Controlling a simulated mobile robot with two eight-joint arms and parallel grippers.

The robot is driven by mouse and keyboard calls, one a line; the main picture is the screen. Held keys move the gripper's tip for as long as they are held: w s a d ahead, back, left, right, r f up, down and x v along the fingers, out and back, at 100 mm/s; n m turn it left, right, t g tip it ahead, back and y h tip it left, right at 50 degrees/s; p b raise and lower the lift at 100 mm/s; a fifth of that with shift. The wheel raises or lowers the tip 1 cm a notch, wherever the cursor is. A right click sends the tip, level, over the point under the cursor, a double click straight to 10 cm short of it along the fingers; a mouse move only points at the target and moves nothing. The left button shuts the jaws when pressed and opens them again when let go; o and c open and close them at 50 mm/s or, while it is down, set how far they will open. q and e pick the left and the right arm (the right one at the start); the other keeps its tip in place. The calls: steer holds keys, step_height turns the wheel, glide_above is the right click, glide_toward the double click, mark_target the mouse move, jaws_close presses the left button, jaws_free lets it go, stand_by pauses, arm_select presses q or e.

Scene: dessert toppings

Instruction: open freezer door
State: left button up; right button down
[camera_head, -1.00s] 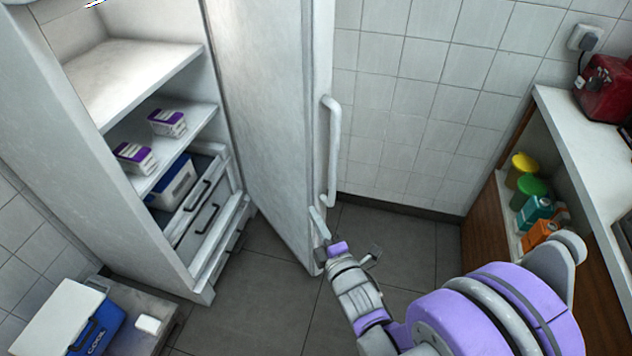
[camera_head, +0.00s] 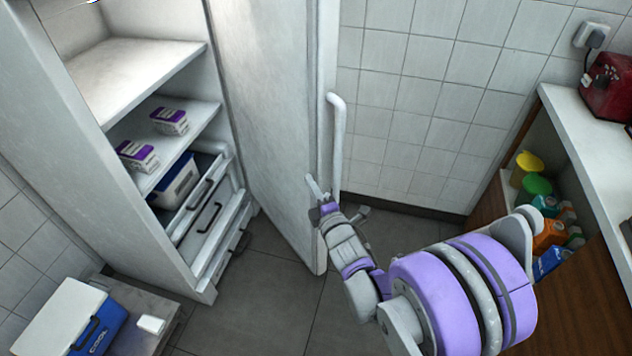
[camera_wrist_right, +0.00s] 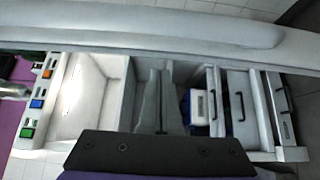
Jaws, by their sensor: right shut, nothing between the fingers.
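The freezer door (camera_head: 262,110) stands wide open, swung out to the right of the freezer body (camera_head: 75,130). Its long white handle (camera_head: 336,140) is on the door's outer right side. My right gripper (camera_head: 315,188) is at the door's free edge, close to the lower part of the handle; I cannot tell whether it touches the door. It is shut with nothing held. In the right wrist view the door's edge and handle (camera_wrist_right: 190,30) cross the top, with the open freezer interior (camera_wrist_right: 95,90) beyond. My left gripper is not in view.
Inside are shelves with purple-and-white boxes (camera_head: 170,120) and drawers (camera_head: 205,215) below. A blue cooler with a white lid (camera_head: 65,310) stands at the lower left. A counter (camera_head: 580,130) with bottles and cartons below is at the right. The floor between is clear.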

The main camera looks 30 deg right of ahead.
steer(key=shift+d, duration=0.75)
